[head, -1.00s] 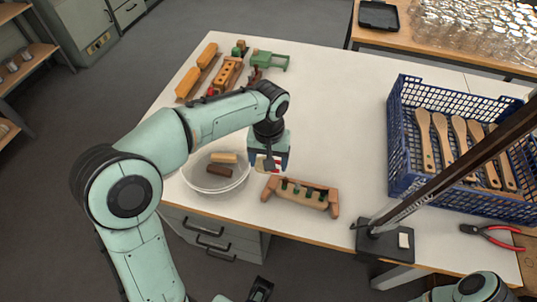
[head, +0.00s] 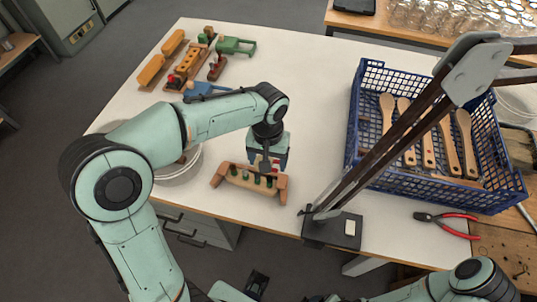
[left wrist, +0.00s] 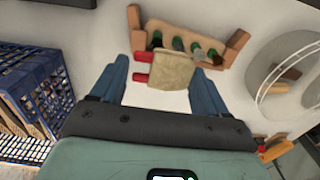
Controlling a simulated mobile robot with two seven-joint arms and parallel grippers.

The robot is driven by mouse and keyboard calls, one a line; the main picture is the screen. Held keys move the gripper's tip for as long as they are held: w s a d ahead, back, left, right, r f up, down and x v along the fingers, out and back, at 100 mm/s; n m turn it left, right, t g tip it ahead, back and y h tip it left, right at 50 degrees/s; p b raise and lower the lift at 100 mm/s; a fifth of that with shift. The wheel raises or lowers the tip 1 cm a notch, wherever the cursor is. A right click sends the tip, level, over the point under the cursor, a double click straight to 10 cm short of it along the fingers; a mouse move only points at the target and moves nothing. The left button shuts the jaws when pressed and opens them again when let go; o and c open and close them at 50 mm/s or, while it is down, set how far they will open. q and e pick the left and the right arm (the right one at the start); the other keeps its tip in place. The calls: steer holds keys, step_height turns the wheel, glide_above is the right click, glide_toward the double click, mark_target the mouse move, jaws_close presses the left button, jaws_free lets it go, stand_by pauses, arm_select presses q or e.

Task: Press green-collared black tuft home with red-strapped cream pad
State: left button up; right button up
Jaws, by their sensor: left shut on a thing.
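My left gripper (head: 266,164) has blue fingers, and its fingertips also show in the left wrist view (left wrist: 163,78). It is shut on the cream pad (left wrist: 172,70), which has red straps (left wrist: 144,67). The pad is above the wooden tuft block (head: 238,179), near its back right; I cannot tell whether it touches a tuft. Several green-collared tufts (head: 246,175) stand in a row in the block. In the left wrist view green collars (left wrist: 178,43) and dark tuft ends show beyond the pad, which may hide part of the row.
A white bowl (head: 182,170) stands left of the block, partly behind my arm. A lamp base (head: 332,230) with a slanting arm stands on the right. A blue crate (head: 353,125) holds wooden spoons. Red-handled pliers (head: 447,222) lie front right.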

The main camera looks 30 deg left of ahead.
mark_target(269, 177)
arm_select(q)
steer(key=shift+w+d+f, duration=0.1)
steer(key=shift+d, duration=0.15)
steer(key=shift+a+f+b, duration=0.1)
steer(key=shift+f+b, duration=0.6)
steer(key=shift+f, duration=0.25)
step_height(269, 177, down, 3)
steer(key=b, duration=0.2)
steer(key=shift+f+b, duration=0.15)
steer(key=shift+b, duration=0.15)
steer(key=shift+f, duration=0.1)
arm_select(e)
steer(key=f, duration=0.2)
steer(key=s+f, duration=0.1)
steer(key=f, duration=0.1)
steer(key=shift+s+d+f, duration=0.15)
steer(key=shift+s+d, duration=0.05)
arm_select(q)
steer(key=shift+f+b, duration=0.5)
steer(key=shift+f, duration=0.3)
arm_select(e)
steer(key=shift+s+f, duration=0.1)
steer(key=shift+f, duration=0.35)
arm_select(q)
steer(key=shift+r+p, duration=0.55)
steer(key=shift+r, duration=0.15)
arm_select(e)
steer(key=shift+r, duration=0.6)
